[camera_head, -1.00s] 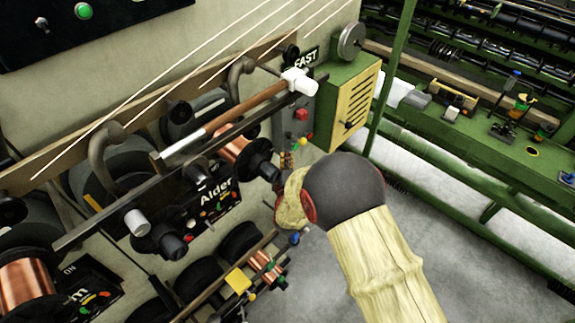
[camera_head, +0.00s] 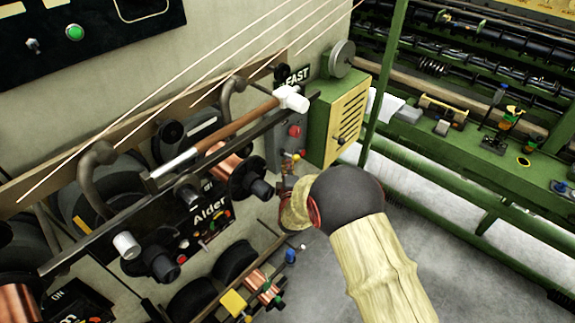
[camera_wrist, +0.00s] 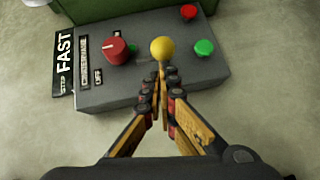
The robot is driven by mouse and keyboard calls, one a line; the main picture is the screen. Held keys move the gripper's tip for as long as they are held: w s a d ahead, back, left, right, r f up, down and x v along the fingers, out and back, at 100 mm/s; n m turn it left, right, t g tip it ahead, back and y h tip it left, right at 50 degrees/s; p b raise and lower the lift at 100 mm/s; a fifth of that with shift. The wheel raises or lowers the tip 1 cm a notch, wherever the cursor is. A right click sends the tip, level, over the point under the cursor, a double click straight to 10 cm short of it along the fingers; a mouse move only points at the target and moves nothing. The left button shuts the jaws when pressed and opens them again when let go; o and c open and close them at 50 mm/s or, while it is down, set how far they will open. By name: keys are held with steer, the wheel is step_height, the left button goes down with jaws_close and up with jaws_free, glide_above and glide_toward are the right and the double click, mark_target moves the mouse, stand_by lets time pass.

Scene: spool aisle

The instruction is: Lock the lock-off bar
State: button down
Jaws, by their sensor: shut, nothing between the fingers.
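I cannot tell for certain which part is the lock-off bar. A lever with a yellow ball knob (camera_wrist: 162,48) stands out from a grey control box (camera_wrist: 180,75) in the wrist view. The knob also shows in the head view (camera_head: 296,156). My gripper (camera_wrist: 160,85) is shut and empty, its fingertips just below the knob in the picture. Whether they touch the lever is unclear. In the head view my arm hides most of the gripper. A red rotary knob (camera_wrist: 116,50) sits left of the lever, beside a label plate with "OFF".
Green buttons (camera_wrist: 204,47) and a red button (camera_wrist: 189,12) are on the box. A "FAST" sign (camera_wrist: 64,65) is at its left. A green cabinet (camera_head: 338,115) stands right of the box. A long dark rail (camera_head: 100,235) with spools runs at left. Grey floor lies below.

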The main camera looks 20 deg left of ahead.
steer(key=shift+d, duration=0.1)
steer(key=shift+w+d+n+y+b, duration=0.15)
steer(key=shift+n+y+b, duration=0.15)
steer(key=shift+y+b, duration=0.1)
